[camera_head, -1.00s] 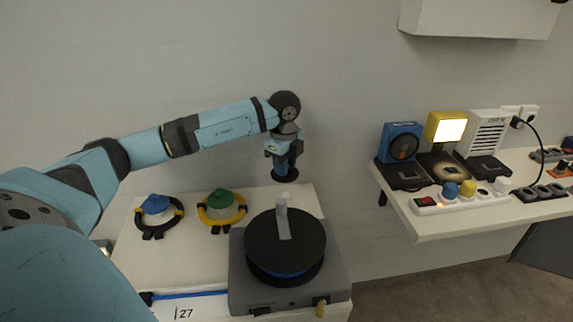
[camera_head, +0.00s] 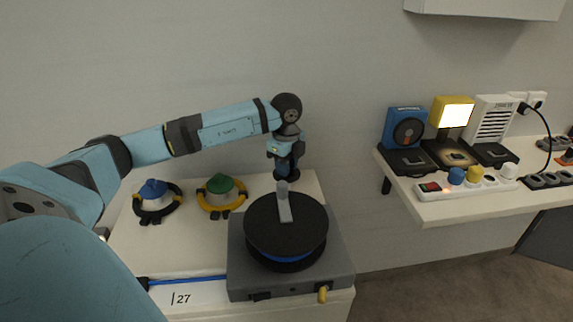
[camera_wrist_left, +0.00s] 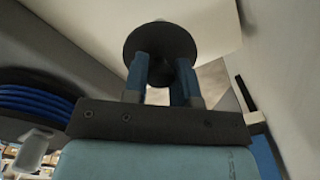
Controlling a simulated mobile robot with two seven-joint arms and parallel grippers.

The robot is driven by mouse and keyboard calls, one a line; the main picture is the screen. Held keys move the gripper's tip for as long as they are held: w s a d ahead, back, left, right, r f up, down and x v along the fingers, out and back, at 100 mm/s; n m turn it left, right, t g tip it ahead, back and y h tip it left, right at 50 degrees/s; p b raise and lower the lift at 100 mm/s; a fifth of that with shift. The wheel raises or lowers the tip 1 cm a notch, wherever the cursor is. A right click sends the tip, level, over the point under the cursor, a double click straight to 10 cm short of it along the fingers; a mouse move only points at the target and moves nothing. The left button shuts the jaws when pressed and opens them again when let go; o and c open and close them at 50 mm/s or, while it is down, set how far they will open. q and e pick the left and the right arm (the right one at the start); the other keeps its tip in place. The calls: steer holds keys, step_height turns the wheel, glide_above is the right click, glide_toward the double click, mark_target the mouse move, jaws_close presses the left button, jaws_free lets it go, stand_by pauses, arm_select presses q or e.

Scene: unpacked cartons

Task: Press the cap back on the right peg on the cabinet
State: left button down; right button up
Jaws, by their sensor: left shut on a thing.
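My left gripper (camera_head: 286,168) is shut on a black, disc-shaped cap (camera_head: 287,177), held above the rear right part of the white cabinet (camera_head: 130,240). In the left wrist view the cap (camera_wrist_left: 142,40) sits between the blue fingertips (camera_wrist_left: 163,80), with the pale cabinet top beyond it. In the head view the cap is low behind the grey handle of the reel, which partly covers it. I cannot make out a bare peg beneath the cap, nor whether the cap touches anything. My right gripper is not in view.
A grey unit with a black reel (camera_head: 262,225) stands in front of the cap. A blue-topped cone (camera_head: 153,190) and a green-topped cone (camera_head: 220,184) with rings stand to the left. A wall shelf (camera_head: 440,213) with a power strip and devices is at right.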

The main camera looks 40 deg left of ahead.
arm_select(q)
steer(key=shift+f+b, duration=0.4)
steer(key=shift+f, duration=0.55)
jaws_free()
stand_by(0.6)
steer(key=shift+r+p, duration=2.9)
steer(key=shift+r, duration=0.7)
